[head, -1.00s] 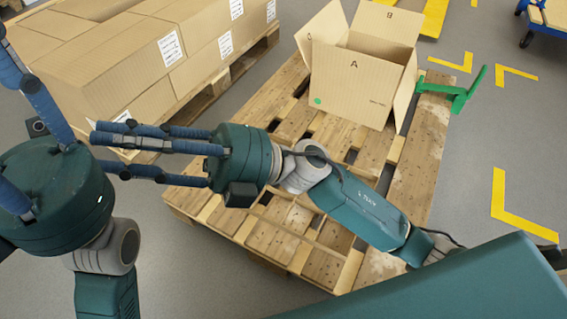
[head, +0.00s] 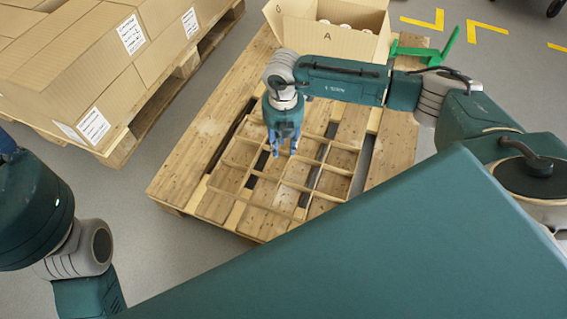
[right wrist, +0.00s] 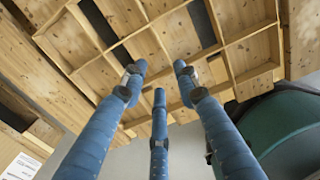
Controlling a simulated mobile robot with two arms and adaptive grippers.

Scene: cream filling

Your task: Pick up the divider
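The divider (head: 245,214) is a thin light-wood grid of square cells. It lies flat on the pallet and also shows in the right wrist view (right wrist: 232,88). My right gripper (head: 284,150) points down over the far middle part of the divider in the head view. In the right wrist view its three blue fingers (right wrist: 160,78) are straight and spread, with nothing seen held between them. I cannot tell whether the fingertips touch the divider. My left gripper (head: 7,142) is at the left edge, and its fingers are almost wholly out of the picture.
The wooden pallet (head: 210,125) bears an open cardboard box (head: 350,44) marked A, with several white round tops inside. A green tool-like object (head: 440,50) lies beside the box. Stacked closed cartons (head: 90,70) stand on another pallet at the left.

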